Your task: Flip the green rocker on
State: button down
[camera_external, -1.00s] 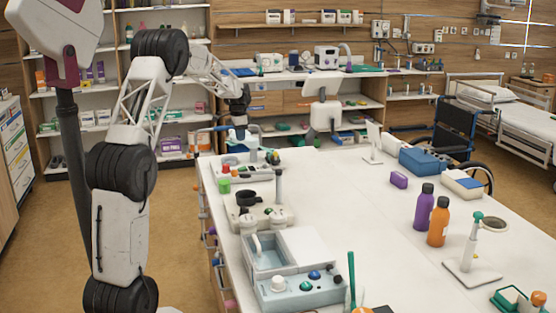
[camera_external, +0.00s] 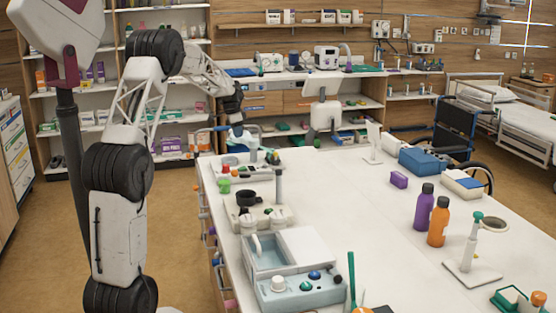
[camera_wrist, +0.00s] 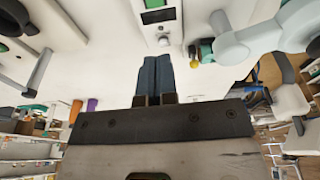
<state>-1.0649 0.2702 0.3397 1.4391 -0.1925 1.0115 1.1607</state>
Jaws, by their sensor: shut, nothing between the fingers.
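In the wrist view, a white panel (camera_wrist: 143,28) lies at the top middle, cut by the frame edge. It carries a small green piece (camera_wrist: 155,4), likely the green rocker, with a dark rectangle and a white round knob (camera_wrist: 164,41) below it. I cannot tell the rocker's tilt. My gripper (camera_wrist: 156,60) is shut and empty, its blue-grey fingers pointing toward the panel and appearing just short of the knob in the picture. In the external view, my arm reaches the table's far end, where small devices (camera_external: 232,172) stand; the rocker cannot be made out there.
On the white table (camera_external: 335,200) stand a dark cup device (camera_external: 247,198), a pale-blue box device (camera_external: 300,290), a purple bottle (camera_external: 424,207) and an orange bottle (camera_external: 438,227). In the wrist view, a pale rounded arm-like object (camera_wrist: 262,40) is close on the right. The table middle is mostly clear.

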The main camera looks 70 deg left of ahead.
aim_at(243, 168)
dwell(0.4)
jog(key=w+f, duration=0.1)
jog(key=f, duration=0.8)
jog(key=w+f, duration=0.1)
jog(key=f, duration=0.3)
jog(key=shift+w+a+f, duration=0.1)
jog(key=shift+w+f, duration=0.2)
jog(key=shift+f, duration=0.05)
jog(key=shift+f, duration=0.15)
